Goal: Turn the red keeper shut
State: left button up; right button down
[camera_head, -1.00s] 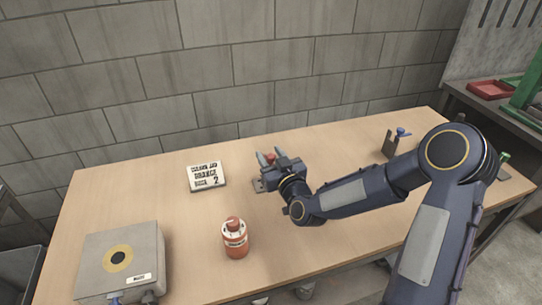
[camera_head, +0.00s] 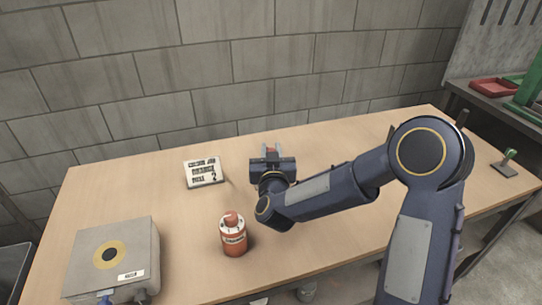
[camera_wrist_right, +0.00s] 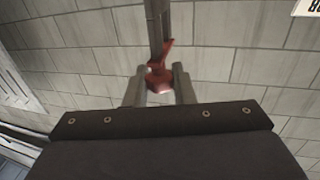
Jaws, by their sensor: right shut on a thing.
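The red keeper (camera_head: 271,150) stands towards the back of the table, mostly hidden by my right gripper. In the right wrist view the red keeper (camera_wrist_right: 160,75) sits against a grey metal post (camera_wrist_right: 157,22), between the two fingers. My right gripper (camera_head: 271,149) is shut on it; the fingers (camera_wrist_right: 159,84) also show in the wrist view. I cannot tell from these frames whether the keeper is fully turned. My left gripper is not in view.
The table's back left is clear.

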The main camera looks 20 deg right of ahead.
dwell(0.3)
jog(key=c, duration=1.3)
grip_release()
jog(key=shift+o, duration=0.2)
jog(key=v, duration=0.7)
jog(key=shift+s+a+b, duration=0.15)
jog(key=shift+s+b, duration=0.25)
jog(key=shift+r, duration=0.15)
